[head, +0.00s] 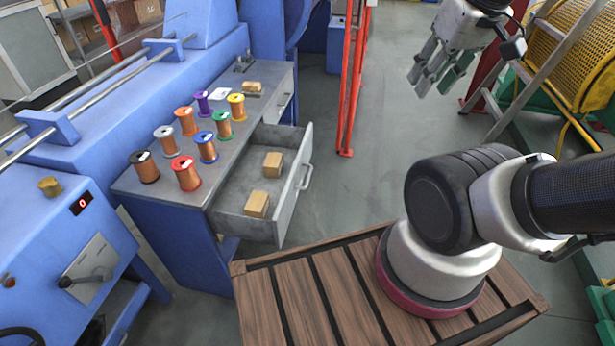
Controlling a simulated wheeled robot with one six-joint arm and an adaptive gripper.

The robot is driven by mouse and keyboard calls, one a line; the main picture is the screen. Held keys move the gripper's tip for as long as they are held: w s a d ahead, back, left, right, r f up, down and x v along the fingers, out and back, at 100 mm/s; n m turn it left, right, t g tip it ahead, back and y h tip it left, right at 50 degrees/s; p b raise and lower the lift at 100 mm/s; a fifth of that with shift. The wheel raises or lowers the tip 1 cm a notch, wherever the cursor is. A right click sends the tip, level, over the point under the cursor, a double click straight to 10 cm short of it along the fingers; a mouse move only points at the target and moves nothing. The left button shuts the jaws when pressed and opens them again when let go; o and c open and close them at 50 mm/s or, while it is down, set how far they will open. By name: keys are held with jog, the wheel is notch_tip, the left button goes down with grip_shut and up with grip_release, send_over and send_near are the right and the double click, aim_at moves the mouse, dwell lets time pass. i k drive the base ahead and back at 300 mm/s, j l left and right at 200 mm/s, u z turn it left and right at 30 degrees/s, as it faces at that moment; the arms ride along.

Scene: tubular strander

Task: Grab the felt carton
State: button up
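Two small brown cartons lie in the open grey drawer: one (272,164) toward the back and one (256,204) toward the front. Another small tan carton-like item (252,87) lies on the bench top at the back. No label can be read, so I cannot tell which is the felt carton. My gripper (438,80) is at the upper right, high above the floor and well away to the right of the drawer. Its fingers point down and to the left, stand apart, and hold nothing.
The drawer (292,189) is pulled out to the right from the grey bench (238,108). Several coloured wire spools (207,147) stand on the bench. A red post frame (350,85) rises behind the drawer. A blue machine (70,240) is at left. Floor (345,190) right of the drawer is clear.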

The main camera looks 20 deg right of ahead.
aim_at(258, 205)
jog(key=i+j+u, duration=0.2)
jog(key=u, duration=0.15)
jog(key=i+j+u, duration=0.2)
jog(key=u, duration=0.15)
